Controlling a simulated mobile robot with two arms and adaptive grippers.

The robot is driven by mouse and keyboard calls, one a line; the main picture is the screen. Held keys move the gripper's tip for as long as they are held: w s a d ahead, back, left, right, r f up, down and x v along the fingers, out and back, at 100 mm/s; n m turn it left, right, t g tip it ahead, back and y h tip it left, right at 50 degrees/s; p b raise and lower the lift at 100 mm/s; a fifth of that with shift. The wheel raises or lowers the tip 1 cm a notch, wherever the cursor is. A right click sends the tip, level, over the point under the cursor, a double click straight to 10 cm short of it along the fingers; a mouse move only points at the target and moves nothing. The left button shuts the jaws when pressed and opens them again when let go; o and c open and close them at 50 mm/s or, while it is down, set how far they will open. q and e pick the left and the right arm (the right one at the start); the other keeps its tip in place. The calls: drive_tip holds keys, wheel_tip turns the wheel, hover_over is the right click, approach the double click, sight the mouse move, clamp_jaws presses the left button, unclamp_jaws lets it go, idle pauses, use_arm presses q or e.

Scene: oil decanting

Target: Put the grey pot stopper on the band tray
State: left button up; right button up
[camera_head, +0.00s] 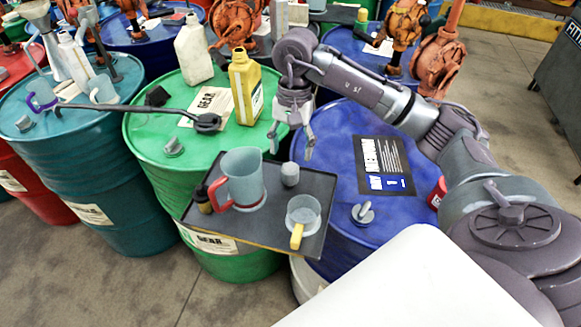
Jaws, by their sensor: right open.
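A small grey rounded piece (290,174), which looks like the grey pot stopper, stands on the dark tray with a yellow front edge (262,240), which I take as the band tray. It is beside the clear jug with a red handle (245,178). My right gripper (290,146) is open and empty, fingers pointing down. It hangs near the tray's back edge, just behind and above the grey piece, with a visible gap between them. My left gripper is not in view.
The tray also holds a clear cup with a yellow handle (303,214) and a small dark bottle (203,199). It overlaps a green drum (150,118) and a blue drum (335,130). A yellow can (245,88) stands behind. Grey caps sit on the green (173,147) and blue (362,213) drums.

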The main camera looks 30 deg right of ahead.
drive_tip(key=r, duration=0.5)
drive_tip(key=shift+w+d, duration=0.2)
drive_tip(key=shift+d, duration=0.1)
